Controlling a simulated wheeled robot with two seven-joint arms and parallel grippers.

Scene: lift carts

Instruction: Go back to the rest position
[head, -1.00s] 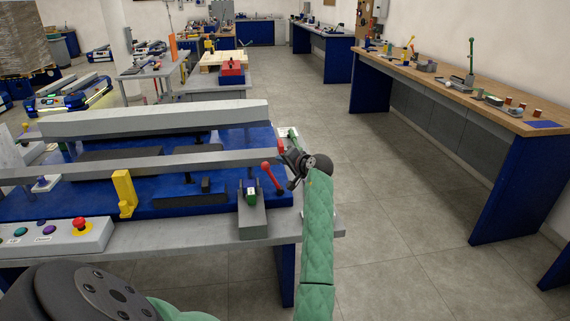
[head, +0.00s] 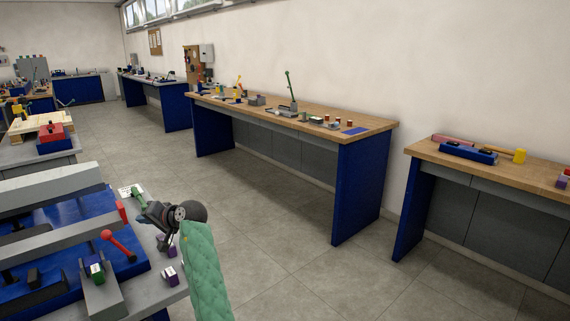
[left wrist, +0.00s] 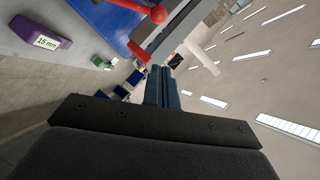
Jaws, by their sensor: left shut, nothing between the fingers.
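My left gripper (head: 156,215) hangs over the right edge of the near blue-and-grey workstation (head: 135,290), at the end of my green-sleeved arm. In the left wrist view its two dark fingers (left wrist: 163,85) lie together, with nothing between them. A lever with a red ball (head: 106,234) stands just left of the gripper; its red end also shows close by in the left wrist view (left wrist: 157,14). A purple block marked 15 mm (left wrist: 48,41) lies near in the left wrist view. My right gripper is not in view.
A green block (head: 97,270) sits in a grey holder, and a purple block (head: 170,276) lies on the workstation's edge. A wooden-topped bench (head: 365,124) and another bench (head: 540,172) stand along the right wall. The grey floor (head: 260,220) between is clear.

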